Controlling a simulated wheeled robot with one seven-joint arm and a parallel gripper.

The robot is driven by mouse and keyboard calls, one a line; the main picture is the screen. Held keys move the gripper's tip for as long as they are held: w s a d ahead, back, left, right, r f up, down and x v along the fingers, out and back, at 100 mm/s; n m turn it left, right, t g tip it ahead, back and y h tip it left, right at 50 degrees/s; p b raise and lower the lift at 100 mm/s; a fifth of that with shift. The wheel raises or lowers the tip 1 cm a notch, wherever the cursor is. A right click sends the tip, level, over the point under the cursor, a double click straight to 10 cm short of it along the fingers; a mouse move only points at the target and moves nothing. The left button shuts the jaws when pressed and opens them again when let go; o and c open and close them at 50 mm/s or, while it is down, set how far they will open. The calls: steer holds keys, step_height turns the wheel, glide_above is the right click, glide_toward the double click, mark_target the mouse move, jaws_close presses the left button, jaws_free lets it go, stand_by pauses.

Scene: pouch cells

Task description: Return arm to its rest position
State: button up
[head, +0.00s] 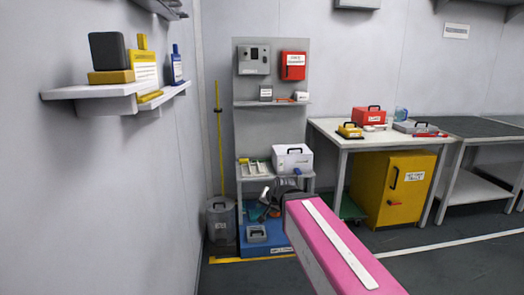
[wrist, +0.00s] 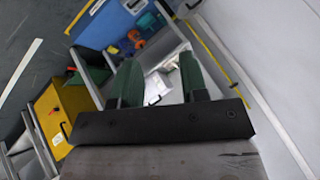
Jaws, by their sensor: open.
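My gripper shows in the wrist view (wrist: 160,66), with its two green-padded fingers apart. Nothing is clamped between them; a white surface lies beyond the gap. In the head view my pink arm link reaches from the lower right toward the small shelf stand (head: 242,182). The gripper end (head: 268,196) is small there and partly hidden by the arm, in front of the stand and the blue base below it.
A white case (head: 292,158) stands on the stand beside the arm. A yellow cabinet (head: 403,188) sits under the workbench (head: 340,137) at right. A grey bin (head: 221,220) is at left. A wall shelf (head: 97,92) juts out near left. The front floor is clear.

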steer(key=s+d+f+n+g+h, duration=0.1)
steer(key=s+d+f+g+h, duration=0.1)
steer(key=s+d+f, duration=0.3)
steer(key=s+d+f+n+g+h, duration=0.1)
steer(key=s+d+f+g, duration=0.3)
steer(key=d+f, duration=0.8)
steer(key=shift+s+d+f+n+g+h, duration=0.3)
steer(key=shift+s+g+h, duration=0.1)
steer(key=shift+s+h, duration=0.3)
